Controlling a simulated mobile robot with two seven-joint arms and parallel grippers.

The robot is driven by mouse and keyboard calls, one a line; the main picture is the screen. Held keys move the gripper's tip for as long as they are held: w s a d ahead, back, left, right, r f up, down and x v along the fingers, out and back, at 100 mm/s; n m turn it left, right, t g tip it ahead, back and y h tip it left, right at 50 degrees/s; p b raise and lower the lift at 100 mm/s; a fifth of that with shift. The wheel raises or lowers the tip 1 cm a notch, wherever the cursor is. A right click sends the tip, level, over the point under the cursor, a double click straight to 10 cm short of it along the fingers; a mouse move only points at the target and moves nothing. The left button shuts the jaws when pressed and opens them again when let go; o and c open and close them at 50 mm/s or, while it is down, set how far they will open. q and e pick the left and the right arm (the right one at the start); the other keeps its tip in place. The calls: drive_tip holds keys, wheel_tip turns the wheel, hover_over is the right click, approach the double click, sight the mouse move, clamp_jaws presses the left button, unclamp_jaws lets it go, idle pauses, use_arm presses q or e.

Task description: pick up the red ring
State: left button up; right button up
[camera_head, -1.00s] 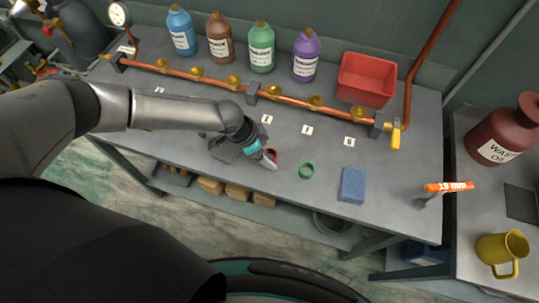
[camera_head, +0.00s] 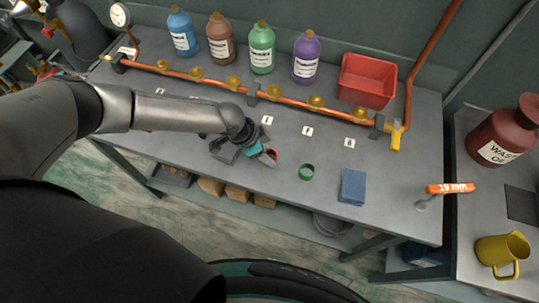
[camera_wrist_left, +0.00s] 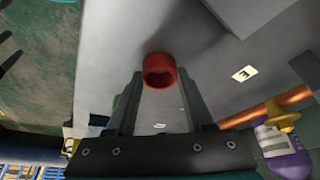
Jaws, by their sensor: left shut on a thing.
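The red ring (camera_wrist_left: 160,71) is between the fingertips of my left gripper (camera_wrist_left: 160,84) in the left wrist view, with its opening facing the camera. In the head view the red ring (camera_head: 272,154) shows at the tip of my left gripper (camera_head: 268,157), over the grey workbench (camera_head: 260,185), partly hidden by the fingers. My left gripper is shut on the ring. I cannot tell whether the ring still touches the bench. My right gripper is not in view.
A green ring (camera_head: 306,172) and a blue block (camera_head: 352,187) lie to the right on the bench. A copper pipe (camera_head: 230,85) with several brass fittings runs behind. Several bottles and a red bin (camera_head: 367,80) stand at the back. An orange-handled tool (camera_head: 450,188) is at the right edge.

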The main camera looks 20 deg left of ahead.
use_arm(q)
wheel_tip(320, 180, up, 24)
drive_tip(key=p, duration=0.7)
drive_tip(key=shift+p, duration=0.3)
